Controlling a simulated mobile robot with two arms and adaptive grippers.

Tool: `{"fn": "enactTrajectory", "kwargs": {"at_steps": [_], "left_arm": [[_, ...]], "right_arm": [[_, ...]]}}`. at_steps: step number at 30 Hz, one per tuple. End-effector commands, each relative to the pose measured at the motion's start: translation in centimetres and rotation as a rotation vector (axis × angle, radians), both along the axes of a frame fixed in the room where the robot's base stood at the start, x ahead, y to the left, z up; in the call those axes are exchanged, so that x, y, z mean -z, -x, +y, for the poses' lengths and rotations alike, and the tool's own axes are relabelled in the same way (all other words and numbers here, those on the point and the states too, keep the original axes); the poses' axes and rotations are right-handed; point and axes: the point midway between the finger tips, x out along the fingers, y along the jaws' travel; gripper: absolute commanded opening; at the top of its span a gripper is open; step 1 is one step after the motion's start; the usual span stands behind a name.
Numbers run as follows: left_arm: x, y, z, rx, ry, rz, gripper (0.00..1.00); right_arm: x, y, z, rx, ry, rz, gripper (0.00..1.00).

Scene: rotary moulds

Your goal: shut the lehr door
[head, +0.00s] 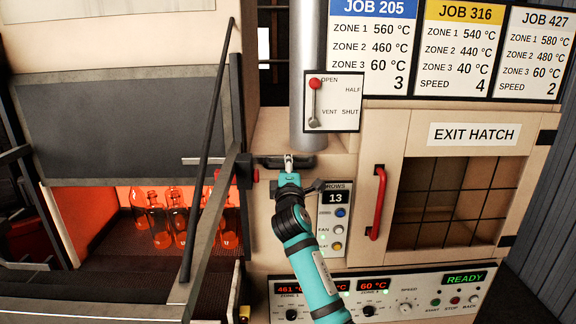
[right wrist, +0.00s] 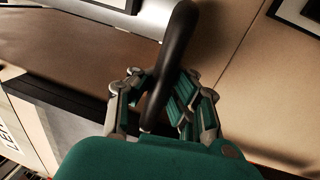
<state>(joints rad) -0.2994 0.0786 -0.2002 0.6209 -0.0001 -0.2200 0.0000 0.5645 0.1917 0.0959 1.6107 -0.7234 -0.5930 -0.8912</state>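The lehr door looks to be the dark grey panel (head: 120,125) at the left in the head view. It is raised above a glowing orange opening with several bottles (head: 175,222) inside. A lever plate (head: 333,112) marked OPEN, HALF, VENT, SHUT has its red knob at OPEN. My right gripper (head: 289,163) is at a black bar handle (head: 302,162) below the grey pipe. In the right wrist view, the handle (right wrist: 172,62) passes between my fingers (right wrist: 162,92), which appear closed on it. My left gripper is not in view.
A control panel (head: 385,299) with knobs and a READY display lies below. The exit hatch (head: 455,200) with a red handle (head: 378,203) is at the right. Dark rails (head: 212,215) cross in front of the opening. Job boards hang above.

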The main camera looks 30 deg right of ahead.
Motion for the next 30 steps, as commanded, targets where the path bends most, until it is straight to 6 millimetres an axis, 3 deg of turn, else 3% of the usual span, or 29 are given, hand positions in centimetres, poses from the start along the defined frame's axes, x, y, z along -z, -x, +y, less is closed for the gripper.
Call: {"fn": "enactTrajectory", "kwargs": {"at_steps": [7, 11, 17, 30], "left_arm": [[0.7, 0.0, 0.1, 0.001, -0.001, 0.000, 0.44], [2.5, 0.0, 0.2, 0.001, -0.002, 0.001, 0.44], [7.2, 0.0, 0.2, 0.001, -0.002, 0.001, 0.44], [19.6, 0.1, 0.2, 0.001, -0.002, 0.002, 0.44]], "right_arm": [[1.1, 0.0, 0.2, -0.001, 0.001, 0.005, 0.00], [3.3, 0.0, 0.2, -0.003, -0.001, 0.006, 0.00], [9.2, 0.0, 0.2, -0.002, -0.002, 0.008, 0.00], [24.1, 0.1, 0.3, -0.003, -0.001, 0.006, 0.00]]}}
